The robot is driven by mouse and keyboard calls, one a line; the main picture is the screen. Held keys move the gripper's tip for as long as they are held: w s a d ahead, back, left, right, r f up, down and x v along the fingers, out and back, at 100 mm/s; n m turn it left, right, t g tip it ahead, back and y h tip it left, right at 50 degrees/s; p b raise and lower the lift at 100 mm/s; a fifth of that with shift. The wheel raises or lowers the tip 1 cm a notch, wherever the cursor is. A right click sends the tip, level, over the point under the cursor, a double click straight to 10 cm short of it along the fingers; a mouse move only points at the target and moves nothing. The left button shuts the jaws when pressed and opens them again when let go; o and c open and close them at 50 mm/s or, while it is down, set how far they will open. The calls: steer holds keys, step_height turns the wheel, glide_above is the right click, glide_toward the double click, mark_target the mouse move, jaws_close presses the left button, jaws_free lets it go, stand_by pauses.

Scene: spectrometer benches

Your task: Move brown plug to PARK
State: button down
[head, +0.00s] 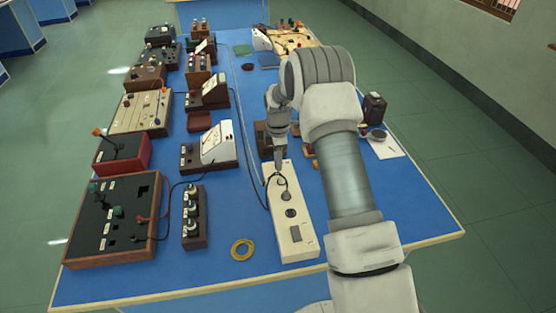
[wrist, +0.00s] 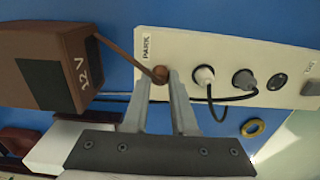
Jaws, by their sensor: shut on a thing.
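A brown plug (wrist: 160,75) on a brown lead sits between the fingertips of my gripper (wrist: 160,80). My gripper is shut on it. The plug is over the end of a long white socket strip (wrist: 220,51), close beside the printed word PARK (wrist: 147,46). I cannot tell whether it is above the strip or seated in it; any socket there is hidden. The lead runs to a brown box (wrist: 58,62) marked 12 V. In the head view my gripper (head: 279,172) points down at the strip's far end (head: 297,247), and the plug is not distinguishable.
A white plug (wrist: 204,76) and a grey plug (wrist: 244,79) stand in the strip, joined by a black lead. A yellow ring (head: 242,250) lies left of the strip. Meters and boxes line the table's left side. Blue table (head: 205,278) is clear at the front.

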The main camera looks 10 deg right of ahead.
steer(key=c, duration=0.6)
jaws_free()
steer(key=shift+c, duration=0.2)
step_height(320, 180, up, 18)
steer(key=shift+f, duration=0.25)
